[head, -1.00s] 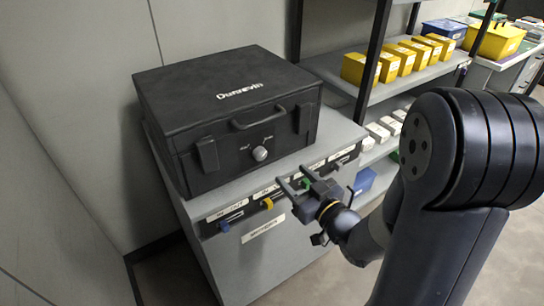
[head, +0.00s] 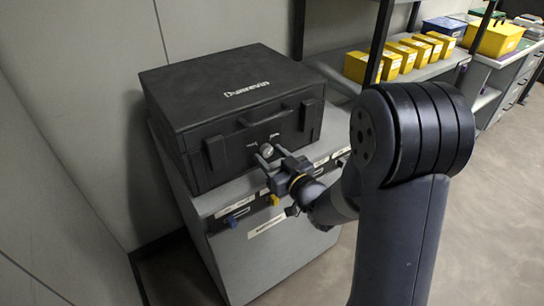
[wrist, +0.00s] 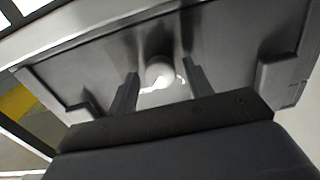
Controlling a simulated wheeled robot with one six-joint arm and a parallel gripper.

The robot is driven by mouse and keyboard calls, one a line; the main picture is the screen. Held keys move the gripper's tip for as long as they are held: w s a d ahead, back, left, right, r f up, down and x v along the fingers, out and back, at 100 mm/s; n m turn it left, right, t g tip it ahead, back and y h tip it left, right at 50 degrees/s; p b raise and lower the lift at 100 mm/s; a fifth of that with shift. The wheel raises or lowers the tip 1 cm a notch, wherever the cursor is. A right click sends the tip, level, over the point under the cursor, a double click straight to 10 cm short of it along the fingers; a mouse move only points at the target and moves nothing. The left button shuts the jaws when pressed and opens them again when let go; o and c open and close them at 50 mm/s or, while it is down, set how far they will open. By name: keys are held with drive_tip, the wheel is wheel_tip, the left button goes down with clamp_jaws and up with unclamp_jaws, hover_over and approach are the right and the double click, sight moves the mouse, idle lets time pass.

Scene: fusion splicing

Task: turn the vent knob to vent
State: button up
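The vent knob (head: 267,150) is a small round light-grey knob on the front of the black case (head: 220,95), below its handle. Labels flank the knob, too small to read surely. In the wrist view the knob (wrist: 160,74) shows between and just beyond the fingertips. My gripper (head: 268,158) is open in front of the knob, with a finger on each side. In the wrist view a gap shows between each finger and the knob, so the gripper (wrist: 160,84) does not grip it.
The case stands on a grey cabinet (head: 270,270) with coloured levers along its top front edge, including a blue one (head: 231,221) and a yellow one (head: 275,199). A shelf (head: 400,85) with yellow boxes stands at the right. A wall is at the left.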

drive_tip(key=c, duration=0.8)
drive_tip(key=shift+b, duration=0.45)
drive_tip(key=n+b, duration=0.2)
drive_tip(key=shift+f+b, duration=0.2)
drive_tip(key=shift+b, duration=0.2)
drive_tip(key=n+b, duration=0.3)
drive_tip(key=b, duration=0.1)
drive_tip(key=shift+n+b, duration=0.3)
drive_tip(key=shift+b, duration=0.05)
drive_tip(key=n+b, duration=0.6)
drive_tip(key=b, duration=0.1)
drive_tip(key=shift+d, duration=0.1)
drive_tip(key=n+b, duration=0.3)
drive_tip(key=shift+r+n, duration=0.15)
drive_tip(key=shift+n, duration=0.15)
drive_tip(key=shift+r+n+b, duration=0.1)
drive_tip(key=shift+n+b, duration=0.75)
drive_tip(key=shift+n, duration=0.45)
